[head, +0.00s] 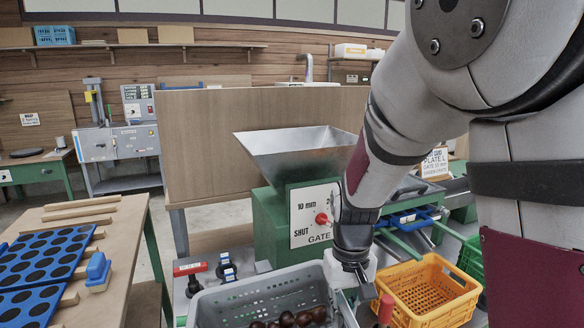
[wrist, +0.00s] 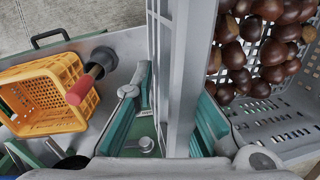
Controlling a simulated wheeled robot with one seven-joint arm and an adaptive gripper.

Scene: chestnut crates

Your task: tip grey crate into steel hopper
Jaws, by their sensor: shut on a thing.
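The grey crate (head: 258,297) is at the bottom of the head view, cut off by the frame edge. Brown chestnuts lie in it; in the wrist view they show (wrist: 262,52) at the upper right. My gripper (head: 347,308) is shut on the crate's right wall. In the wrist view the grey wall (wrist: 172,75) runs between the two fingers of the gripper (wrist: 172,118). The steel hopper (head: 300,152) stands behind the crate on a green housing, with its wide mouth upward. I cannot tell whether the crate rests on the bench or hangs above it.
A yellow crate (head: 433,290) stands right of the grey crate and looks empty. A red-tipped handle (wrist: 88,84) is close to my gripper. The hopper's gate plate (head: 312,212) has a red knob. A wooden table (head: 115,245) with blue trays is at the left.

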